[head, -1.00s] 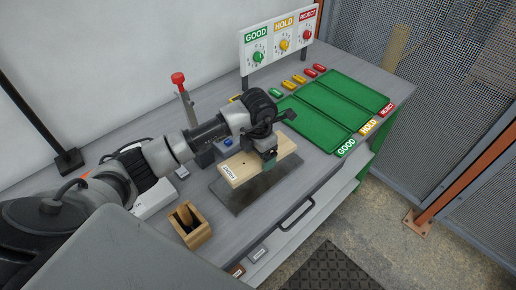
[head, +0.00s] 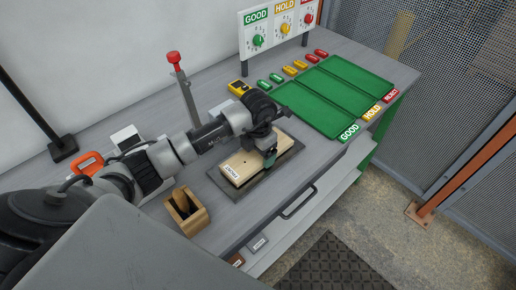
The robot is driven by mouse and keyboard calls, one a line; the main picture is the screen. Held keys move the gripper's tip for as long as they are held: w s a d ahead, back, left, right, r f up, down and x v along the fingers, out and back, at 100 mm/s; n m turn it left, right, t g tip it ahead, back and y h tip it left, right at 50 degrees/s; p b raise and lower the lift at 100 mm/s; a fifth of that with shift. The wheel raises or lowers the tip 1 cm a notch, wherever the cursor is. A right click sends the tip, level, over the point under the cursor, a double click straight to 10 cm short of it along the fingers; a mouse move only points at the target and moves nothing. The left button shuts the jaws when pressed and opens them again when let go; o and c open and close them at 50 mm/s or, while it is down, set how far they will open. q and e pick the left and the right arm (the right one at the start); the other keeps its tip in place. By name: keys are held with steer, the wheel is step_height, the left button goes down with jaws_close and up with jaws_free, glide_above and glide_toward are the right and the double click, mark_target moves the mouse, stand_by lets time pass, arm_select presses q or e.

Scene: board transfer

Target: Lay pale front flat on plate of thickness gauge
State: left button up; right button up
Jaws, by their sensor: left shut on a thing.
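The pale front (head: 240,164) is a light wooden board with a printed label at its near left end. It lies level over the dark plate (head: 250,190) of the thickness gauge, whose rim shows along the board's near side and left end. I cannot tell whether its underside touches the plate. My left gripper (head: 269,158) is shut on the board's near long edge, right of its middle. The gauge's upright post with a red knob (head: 174,57) stands behind the plate; its lower part is partly hidden by my arm. My right gripper is not in view.
A wooden box (head: 186,212) stands near the front edge, left of the plate. Green trays (head: 330,95) marked GOOD, HOLD and REJECT lie at right, with coloured blocks (head: 289,70) behind them. A dial panel (head: 283,32) and yellow device (head: 238,87) stand at the back.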

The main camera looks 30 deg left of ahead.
arm_select(q)
steer(key=shift+f+b, duration=0.35)
stand_by(0.6)
steer(key=o, duration=0.8)
steer(key=shift+o, duration=0.2)
step_height(320, 180, up, 11)
steer(key=b, duration=0.2)
